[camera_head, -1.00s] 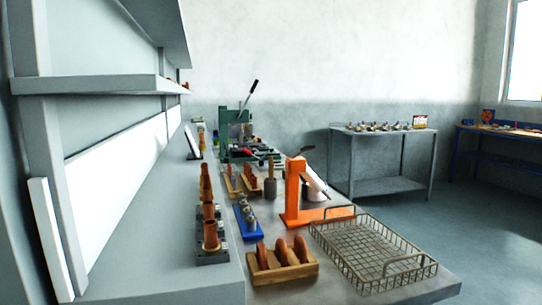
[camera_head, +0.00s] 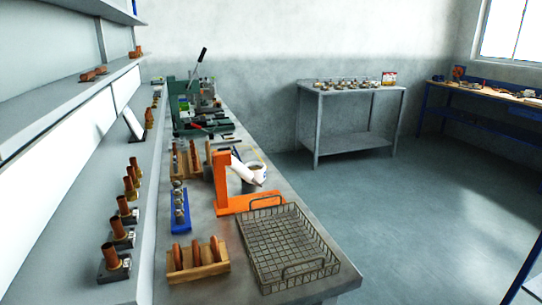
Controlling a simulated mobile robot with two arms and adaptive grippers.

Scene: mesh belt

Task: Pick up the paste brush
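I cannot pick out the paste brush for certain. On the bench, a small round pot (camera_head: 258,171) stands behind an orange stand (camera_head: 220,187), and a white cylinder (camera_head: 243,171) leans across in front of the pot. Neither of my grippers is in view.
The bench holds a wire basket (camera_head: 285,243) at the front right, a wooden rack (camera_head: 198,262), a blue rack (camera_head: 180,209) and a green press (camera_head: 182,105) at the back. A grey table (camera_head: 350,88) stands behind. The floor (camera_head: 400,220) at right is clear.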

